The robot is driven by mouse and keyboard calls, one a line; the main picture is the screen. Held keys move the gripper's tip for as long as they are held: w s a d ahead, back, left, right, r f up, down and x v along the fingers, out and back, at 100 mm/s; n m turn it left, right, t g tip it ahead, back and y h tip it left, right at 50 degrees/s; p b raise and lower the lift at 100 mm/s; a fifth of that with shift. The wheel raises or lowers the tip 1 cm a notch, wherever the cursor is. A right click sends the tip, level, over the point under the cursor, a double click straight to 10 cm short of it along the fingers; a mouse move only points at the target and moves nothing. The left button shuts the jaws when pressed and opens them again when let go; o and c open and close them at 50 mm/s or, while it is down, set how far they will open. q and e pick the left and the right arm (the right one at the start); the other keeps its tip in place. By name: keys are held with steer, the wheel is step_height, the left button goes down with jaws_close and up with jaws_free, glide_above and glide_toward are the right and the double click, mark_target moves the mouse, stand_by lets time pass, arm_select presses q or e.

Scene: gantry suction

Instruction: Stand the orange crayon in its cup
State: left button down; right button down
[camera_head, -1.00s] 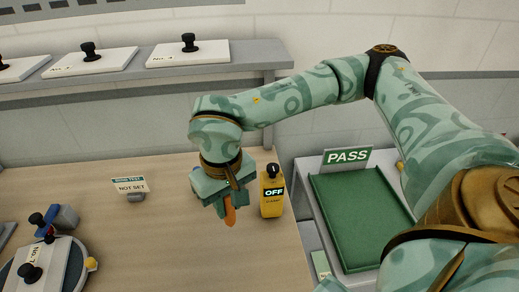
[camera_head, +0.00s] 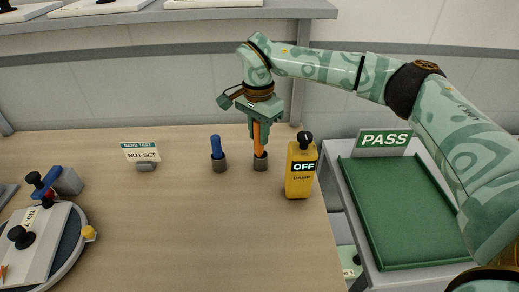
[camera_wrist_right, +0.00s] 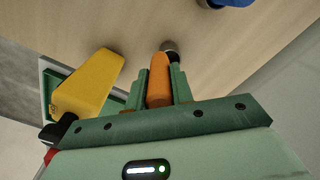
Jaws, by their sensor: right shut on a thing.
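The orange crayon (camera_head: 257,138) points down, close to upright, in my right gripper (camera_head: 263,122), which is shut on it. Its lower end is at the mouth of a small dark cup (camera_head: 261,164); I cannot tell how deep it is inside. In the right wrist view the orange crayon (camera_wrist_right: 159,80) sits between the fingers of my right gripper (camera_wrist_right: 160,85), with part of the dark cup (camera_wrist_right: 170,46) just beyond its tip. My left gripper is not in view.
A blue crayon (camera_head: 216,146) stands in another dark cup (camera_head: 219,166) to the left. A yellow OFF box (camera_head: 300,172) stands close to the right. A green PASS tray (camera_head: 405,210) is at right. The front middle table is clear.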

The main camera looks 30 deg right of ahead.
steer(key=f, duration=0.2)
steer(key=w+d+f+b, duration=0.1)
steer(key=f, duration=0.1)
steer(key=w+f+b, duration=0.1)
steer(key=f, duration=0.1)
steer(key=shift+d+f, duration=0.3)
steer(key=shift+d, duration=0.1)
steer(key=shift+r, duration=0.2)
steer(key=c, duration=1.2)
jaws_free()
steer(key=shift+f, duration=0.15)
step_height(320, 180, up, 8)
steer(key=p, duration=0.2)
